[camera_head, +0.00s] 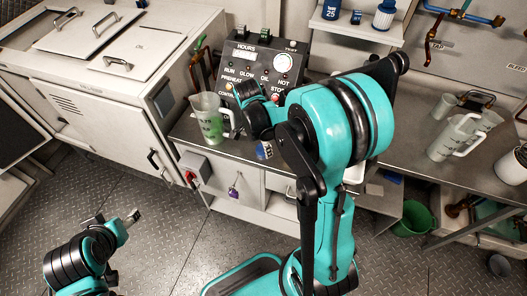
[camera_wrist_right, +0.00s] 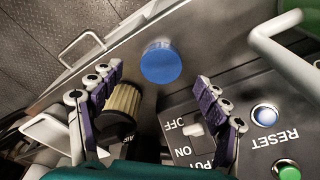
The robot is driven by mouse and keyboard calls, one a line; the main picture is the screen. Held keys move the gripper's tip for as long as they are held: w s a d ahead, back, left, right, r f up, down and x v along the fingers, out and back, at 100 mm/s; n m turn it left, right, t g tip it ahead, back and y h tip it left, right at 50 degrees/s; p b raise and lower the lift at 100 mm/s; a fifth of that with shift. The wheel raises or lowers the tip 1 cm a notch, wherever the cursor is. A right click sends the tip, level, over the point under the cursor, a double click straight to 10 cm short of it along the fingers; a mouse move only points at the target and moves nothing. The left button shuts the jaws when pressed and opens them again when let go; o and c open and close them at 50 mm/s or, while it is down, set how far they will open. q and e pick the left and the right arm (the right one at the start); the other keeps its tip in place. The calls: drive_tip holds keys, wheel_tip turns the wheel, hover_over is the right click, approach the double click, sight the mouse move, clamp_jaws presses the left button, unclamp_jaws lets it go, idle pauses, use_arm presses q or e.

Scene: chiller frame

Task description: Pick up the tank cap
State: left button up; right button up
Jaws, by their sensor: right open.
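A round blue cap (camera_wrist_right: 160,62), which I take as the tank cap, lies on the grey bench in the right wrist view. In the head view a small blue round thing (camera_head: 264,150) shows at the bench's front edge, beside my right arm; it looks like the same cap. My right gripper (camera_wrist_right: 157,103) is open, its two purple-padded fingers spread with the cap between and beyond their tips, apart from them. In the head view my right arm largely hides this gripper. My left gripper (camera_head: 134,216) is low at the left, over the floor, away from the bench.
A pleated filter (camera_wrist_right: 125,103) stands close by the left finger in the wrist view. A control panel (camera_wrist_right: 255,110) lies by the right finger. A jug with green liquid (camera_head: 208,118) stands left of the right arm. Another clear jug (camera_head: 455,135) stands at the right.

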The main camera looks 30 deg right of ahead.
drive_tip(key=f, duration=0.1)
drive_tip(key=f+b, duration=0.1)
drive_tip(key=f, duration=0.1)
drive_tip(key=shift+d+f, duration=0.3)
drive_tip(key=shift+d, duration=0.1)
drive_tip(key=shift+r, duration=0.1)
drive_tip(key=c, duration=1.1)
drive_tip(key=shift+o, duration=0.2)
drive_tip(key=shift+r, duration=0.1)
